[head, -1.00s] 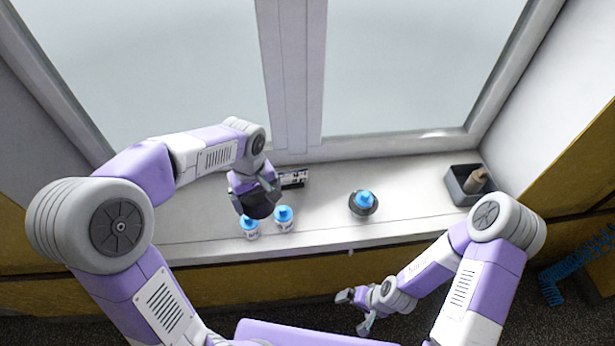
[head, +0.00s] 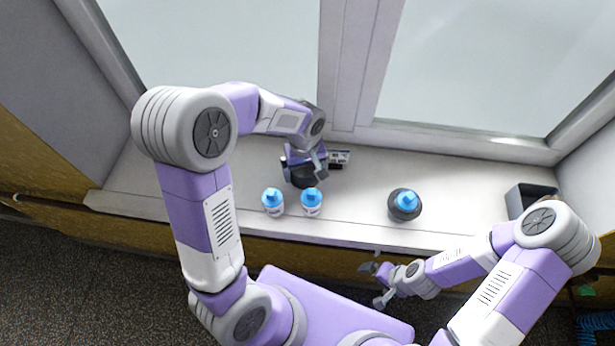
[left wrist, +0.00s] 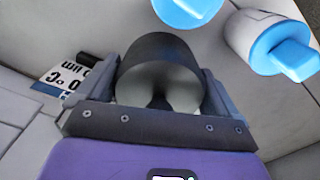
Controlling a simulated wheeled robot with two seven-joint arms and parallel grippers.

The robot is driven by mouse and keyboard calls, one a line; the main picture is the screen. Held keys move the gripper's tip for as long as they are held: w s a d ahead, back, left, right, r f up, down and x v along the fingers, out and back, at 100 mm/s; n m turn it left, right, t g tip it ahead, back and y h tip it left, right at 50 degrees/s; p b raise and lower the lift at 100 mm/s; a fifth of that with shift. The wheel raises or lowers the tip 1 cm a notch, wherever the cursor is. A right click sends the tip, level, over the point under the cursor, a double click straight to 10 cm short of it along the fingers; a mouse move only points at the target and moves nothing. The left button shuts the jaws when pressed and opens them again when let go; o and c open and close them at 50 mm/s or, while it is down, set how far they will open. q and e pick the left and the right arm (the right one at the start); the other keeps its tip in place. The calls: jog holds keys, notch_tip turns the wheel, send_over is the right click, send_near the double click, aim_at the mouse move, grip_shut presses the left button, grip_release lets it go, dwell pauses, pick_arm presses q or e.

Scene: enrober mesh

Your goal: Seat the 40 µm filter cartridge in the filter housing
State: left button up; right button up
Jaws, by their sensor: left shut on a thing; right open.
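Two white cartridges with blue caps, the left (head: 272,201) and the right (head: 311,201), stand side by side on the sill; print on them is too small to read. Further right, a blue cap (head: 407,200) shows on top of a dark round holder (head: 404,213), probably the filter housing. My right gripper (head: 378,282) is open and empty in front of the sill.
A dark grey bin (head: 527,195) stands at the sill's right end. The sill is clear between the right cartridge and the dark holder, and left of the cartridges.

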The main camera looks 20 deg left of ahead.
aim_at(305, 177)
pick_arm(q)
jog(key=shift+w+f+b, duration=0.1)
jog(key=shift+f+b, duration=0.25)
jog(key=shift+f, duration=1.4)
jog(key=shift+f, duration=0.15)
jog(key=o, duration=0.7)
jog(key=shift+c, duration=0.2)
